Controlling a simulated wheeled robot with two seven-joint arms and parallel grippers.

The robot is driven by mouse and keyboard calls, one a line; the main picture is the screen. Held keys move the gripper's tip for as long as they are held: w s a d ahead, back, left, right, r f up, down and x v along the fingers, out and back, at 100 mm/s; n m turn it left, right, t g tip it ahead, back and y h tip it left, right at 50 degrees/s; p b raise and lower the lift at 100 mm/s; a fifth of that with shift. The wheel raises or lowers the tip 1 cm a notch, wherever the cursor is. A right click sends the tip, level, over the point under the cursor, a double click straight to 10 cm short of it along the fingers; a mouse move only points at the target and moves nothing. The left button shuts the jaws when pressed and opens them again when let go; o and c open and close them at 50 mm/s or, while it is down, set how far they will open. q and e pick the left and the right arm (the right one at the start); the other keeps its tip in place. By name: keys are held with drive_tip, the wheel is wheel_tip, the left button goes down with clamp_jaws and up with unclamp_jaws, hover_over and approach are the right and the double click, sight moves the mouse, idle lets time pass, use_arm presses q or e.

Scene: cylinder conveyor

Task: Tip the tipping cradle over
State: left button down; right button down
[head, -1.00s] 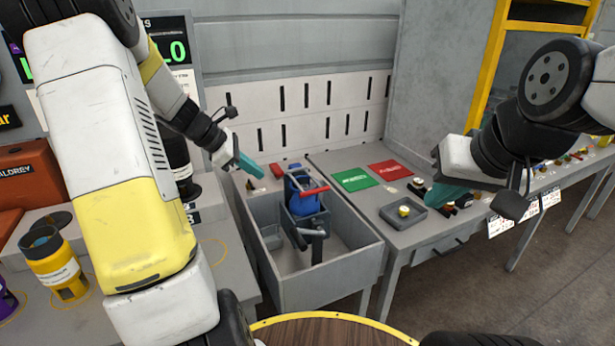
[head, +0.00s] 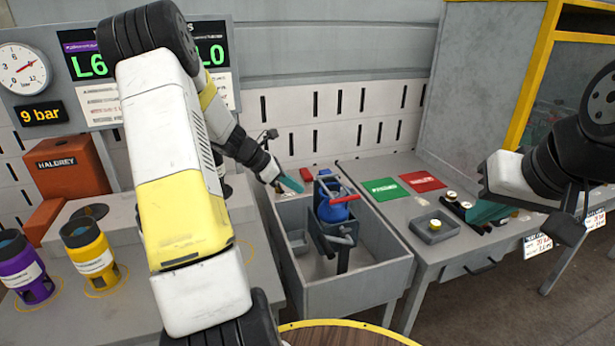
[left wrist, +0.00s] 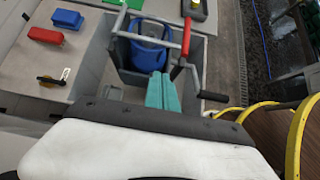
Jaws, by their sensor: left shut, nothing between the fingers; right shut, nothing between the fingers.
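The tipping cradle (head: 322,235) is a dark grey frame holding a blue vessel (head: 331,210), with a red bar (head: 343,199) across it. It stands upright inside a grey open bin (head: 345,291). It also shows in the left wrist view, with the blue vessel (left wrist: 148,56) and the upright red bar (left wrist: 186,37). My left gripper (head: 293,184) is shut and empty, left of the cradle in the head view; its teal fingertips (left wrist: 162,92) appear just in front of the vessel in the wrist view. Contact cannot be told. My right gripper (head: 487,212) is shut and empty over the right bench.
A red block (left wrist: 46,36) and a blue block (left wrist: 67,19) lie behind the bin. The right bench holds a green mat (head: 386,189), a red mat (head: 421,181) and a small grey tray (head: 453,232). Yellow (head: 89,262) and purple (head: 24,268) canisters stand left.

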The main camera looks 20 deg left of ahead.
use_arm(q)
drive_tip(key=shift+w+d+f, duration=0.65)
drive_tip(key=shift+w+d, duration=0.05)
drive_tip(key=shift+d, duration=0.4)
drive_tip(key=shift+w+d+f, duration=0.65)
drive_tip(key=shift+w+d, duration=0.1)
drive_tip(key=shift+d, duration=0.3)
drive_tip(key=shift+w+d+f, duration=0.65)
drive_tip(key=shift+w+d, duration=0.05)
drive_tip(key=shift+d, duration=0.4)
drive_tip(key=shift+d+r, duration=0.1)
